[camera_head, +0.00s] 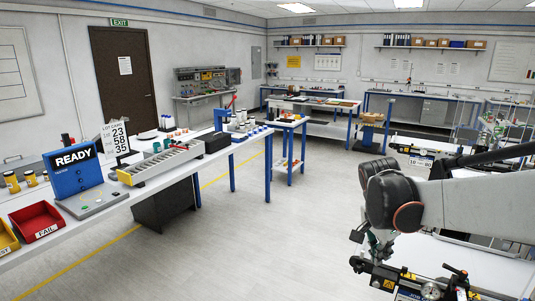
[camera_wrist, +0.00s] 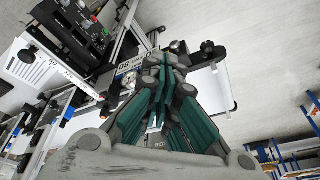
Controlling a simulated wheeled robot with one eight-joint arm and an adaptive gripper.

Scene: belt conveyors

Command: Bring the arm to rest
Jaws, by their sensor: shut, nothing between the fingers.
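My arm (camera_head: 460,202) reaches in from the right edge of the head view, with a dark joint at its bend. My gripper (camera_head: 374,248) hangs below that joint, pointing down, small and partly lost against the dark equipment under it. In the wrist view my gripper (camera_wrist: 163,82) shows its green-lined fingers drawn together, with nothing held between them. I cannot tell the exact gap between the fingertips and the equipment below.
Black conveyor equipment (camera_head: 420,284) lies below my gripper and also shows in the wrist view (camera_wrist: 75,32). A long white bench (camera_head: 120,190) at left carries a READY box (camera_head: 76,172) and a red FAIL bin (camera_head: 36,222). The middle floor (camera_head: 270,235) is clear.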

